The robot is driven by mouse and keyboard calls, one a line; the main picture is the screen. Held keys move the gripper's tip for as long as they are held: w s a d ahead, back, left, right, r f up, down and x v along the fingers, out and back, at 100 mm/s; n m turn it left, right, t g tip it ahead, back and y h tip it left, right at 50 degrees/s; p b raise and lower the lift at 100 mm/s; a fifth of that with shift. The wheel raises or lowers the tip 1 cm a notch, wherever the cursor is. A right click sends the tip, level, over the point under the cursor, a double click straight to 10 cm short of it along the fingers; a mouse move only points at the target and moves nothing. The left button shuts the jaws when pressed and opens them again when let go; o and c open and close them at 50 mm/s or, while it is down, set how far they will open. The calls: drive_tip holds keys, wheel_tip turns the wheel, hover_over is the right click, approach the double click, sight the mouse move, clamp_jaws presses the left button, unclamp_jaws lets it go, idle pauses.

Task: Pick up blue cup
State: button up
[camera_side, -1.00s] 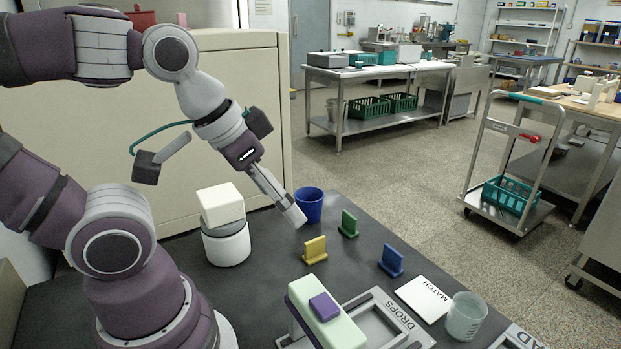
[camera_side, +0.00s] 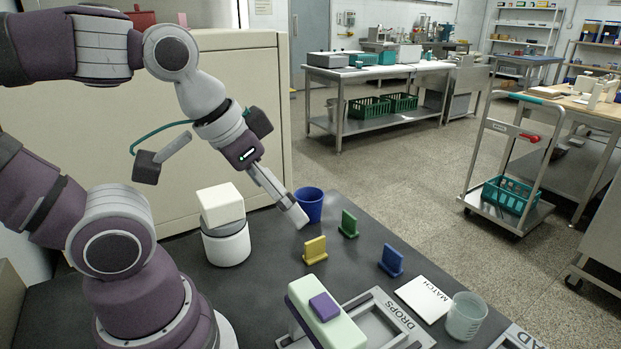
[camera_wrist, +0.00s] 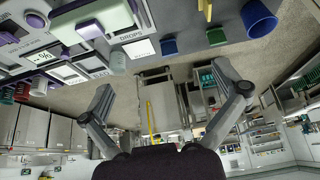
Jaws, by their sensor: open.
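The blue cup (camera_side: 311,204) stands upright on the dark table in the side view, just beyond and to the right of my gripper's tip. My gripper (camera_side: 296,216) hangs tilted above the table, and its tip overlaps the cup's left edge in the picture. In the wrist view the blue cup (camera_wrist: 258,20) is near the top right. There my gripper (camera_wrist: 168,92) has its two fingers spread wide apart with nothing between them. Contact between finger and cup cannot be told.
A yellow block (camera_side: 315,250), a green block (camera_side: 348,224) and a small blue block (camera_side: 391,261) stand near the cup. A white cylinder with a pale cube (camera_side: 222,207) is at left. A pale green box with a purple top (camera_side: 324,306), a MATCH card (camera_side: 423,299) and a clear beaker (camera_side: 466,316) are nearer the front.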

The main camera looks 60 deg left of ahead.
drive_tip(key=n+g+y, duration=0.2)
drive_tip(key=n+y, duration=0.1)
drive_tip(key=n, duration=0.4)
hover_over(309, 197)
drive_tip(key=s+d, duration=0.4)
drive_tip(key=d, duration=0.1)
wheel_tip(309, 197, down, 8)
drive_tip(key=r, duration=0.1)
drive_tip(key=x, duration=1.1)
drive_tip(key=shift+s+d+f, duration=0.1)
drive_tip(key=shift+s+f, duration=0.2)
drive_tip(key=shift+s, duration=0.1)
drive_tip(key=shift+c, duration=0.2)
drive_tip(key=c, duration=1)
